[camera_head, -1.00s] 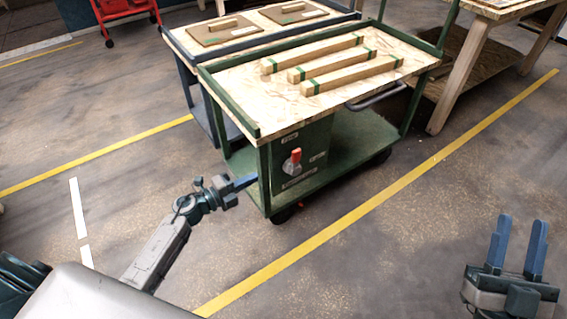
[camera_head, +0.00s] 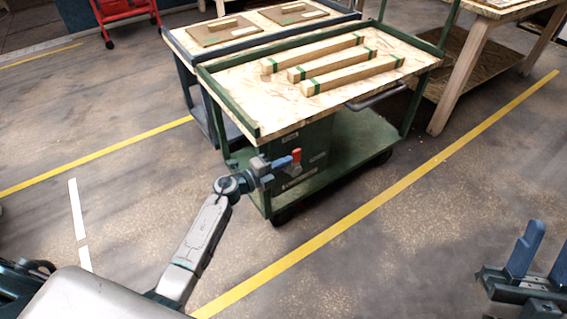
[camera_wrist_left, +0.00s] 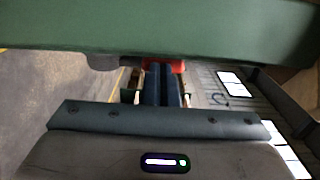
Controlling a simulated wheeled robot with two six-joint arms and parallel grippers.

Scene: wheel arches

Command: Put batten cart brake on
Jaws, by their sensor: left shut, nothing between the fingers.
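The batten cart (camera_head: 226,89) is green with a pale board top carrying three wooden battens (camera_head: 352,75) with green bands. A red brake handle (camera_head: 296,155) sits on the panel under its near end. My left gripper (camera_head: 283,162) is shut and empty, its blue fingertips at the red handle and covering the lower part. In the left wrist view the shut fingers (camera_wrist_left: 163,84) point at the red part (camera_wrist_left: 178,66) just beyond them; whether they touch it I cannot tell. My right gripper (camera_head: 541,258) is open and empty at the lower right, partly cut off by the frame.
A blue-grey cart (camera_head: 178,46) with flat boards stands close behind the batten cart. A wooden table (camera_head: 478,60) stands at the right back and a red trolley (camera_head: 124,10) at the top left. Yellow lines (camera_head: 340,227) mark the floor. The floor in front is clear.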

